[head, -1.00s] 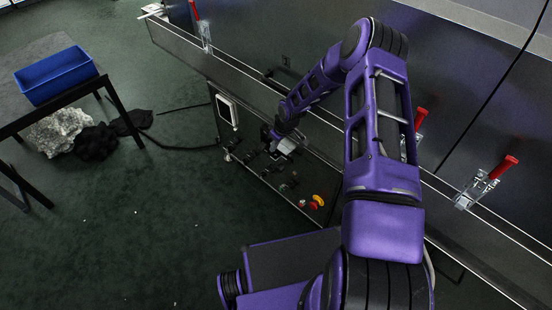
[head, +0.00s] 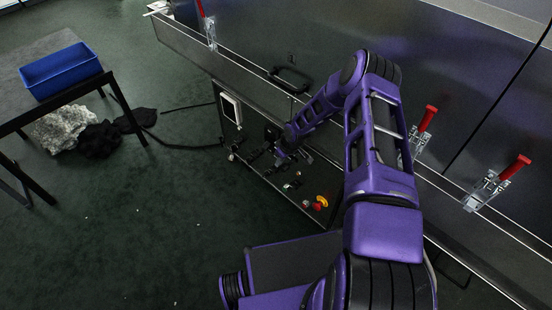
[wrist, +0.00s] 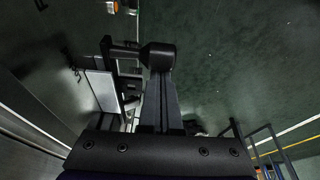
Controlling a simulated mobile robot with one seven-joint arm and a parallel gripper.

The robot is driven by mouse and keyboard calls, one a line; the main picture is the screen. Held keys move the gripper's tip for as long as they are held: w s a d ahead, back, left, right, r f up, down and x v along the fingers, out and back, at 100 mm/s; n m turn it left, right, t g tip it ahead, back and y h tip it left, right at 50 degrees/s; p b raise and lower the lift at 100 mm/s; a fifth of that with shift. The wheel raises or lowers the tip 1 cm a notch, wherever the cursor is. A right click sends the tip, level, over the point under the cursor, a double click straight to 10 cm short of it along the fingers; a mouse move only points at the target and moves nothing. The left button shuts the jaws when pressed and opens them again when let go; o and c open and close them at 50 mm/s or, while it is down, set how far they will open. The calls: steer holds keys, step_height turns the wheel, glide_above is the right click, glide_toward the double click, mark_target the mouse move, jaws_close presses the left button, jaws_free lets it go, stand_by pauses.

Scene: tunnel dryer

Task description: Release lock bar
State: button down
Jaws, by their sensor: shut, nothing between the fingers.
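My gripper (head: 283,158) is at the control panel on the front of the dryer, low on its near side. In the wrist view my two dark fingers (wrist: 160,105) lie side by side, shut and empty. A dark bar with a thick rounded end (wrist: 157,57) shows at the fingertips and runs left toward the panel. It may be the lock bar; I cannot tell whether the fingers touch it. In the head view a dark bar-like part (head: 258,154) shows just left of my gripper, partly hidden by it.
The panel carries a white-framed display (head: 231,108) and a red-and-yellow button (head: 320,203). A black handle (head: 290,78) and red-handled clamps (head: 427,118) sit along the dryer. A blue bin (head: 61,70) stands on a table at left. Green floor between is mostly clear.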

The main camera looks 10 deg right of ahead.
stand_by(0.3)
steer(key=s+d, duration=0.4)
steer(key=s, duration=0.2)
steer(key=shift+p, duration=0.4)
steer(key=p+v, duration=0.3)
steer(key=v, duration=1.4)
steer(key=shift+r, duration=0.3)
steer(key=shift+w+a, duration=0.15)
